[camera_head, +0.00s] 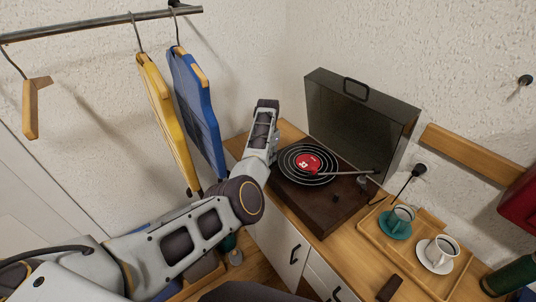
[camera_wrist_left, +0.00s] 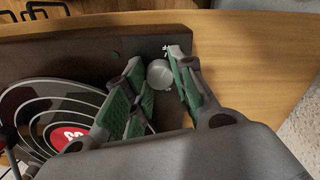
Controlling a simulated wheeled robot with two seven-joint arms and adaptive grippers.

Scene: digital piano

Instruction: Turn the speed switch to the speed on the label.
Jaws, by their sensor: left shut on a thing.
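A brown record player (camera_head: 325,205) stands on the wooden counter with a black ringed record (camera_head: 290,152) on it. The record's red centre label (camera_head: 308,162) has small white marks that I cannot read surely; it also shows in the left wrist view (camera_wrist_left: 66,138). In the left wrist view, the round silver speed switch (camera_wrist_left: 159,73) sits near the player's corner, with tiny unreadable white marks beside it. In the head view my arm hides that corner. My right gripper is not in view.
The player's dark lid (camera_head: 360,115) stands open behind it. The tonearm (camera_head: 350,172) lies at the record's right. A wooden tray (camera_head: 395,245) with two cups is to the right.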

